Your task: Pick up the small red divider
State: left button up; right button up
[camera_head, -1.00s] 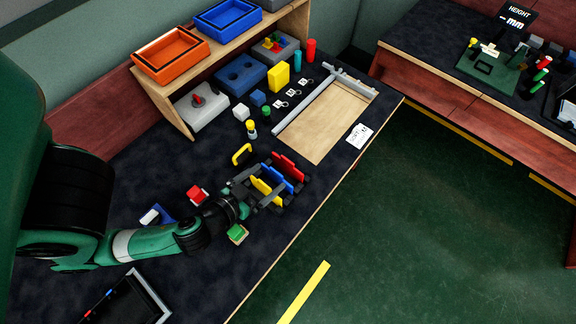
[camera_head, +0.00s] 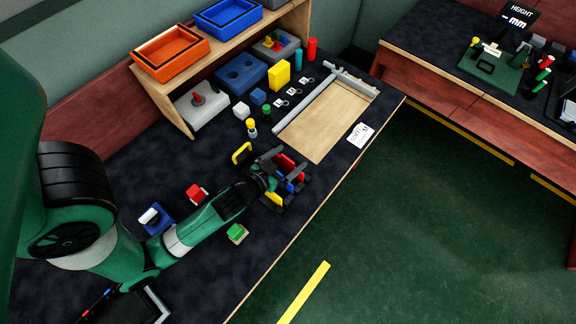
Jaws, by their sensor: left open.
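The red divider (camera_head: 291,167) is a thin upright plate in a dark slotted rack (camera_head: 302,184) near the table's front edge. A blue divider (camera_head: 285,186) and a yellow divider (camera_head: 274,198) stand in the same rack, partly hidden by my arm. My left gripper (camera_head: 288,162) is open over the rack, its fingers around or just above the red divider. I cannot tell whether the fingers touch it. My right gripper is not in view.
A yellow handle-shaped piece (camera_head: 242,153) stands just behind the gripper. A red block (camera_head: 196,194), a blue holder (camera_head: 157,218) and a green block (camera_head: 237,233) lie near my left arm. A wooden tray (camera_head: 322,123) lies beyond the rack.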

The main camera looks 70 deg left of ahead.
pick_arm(q)
jog(key=c, duration=1.4)
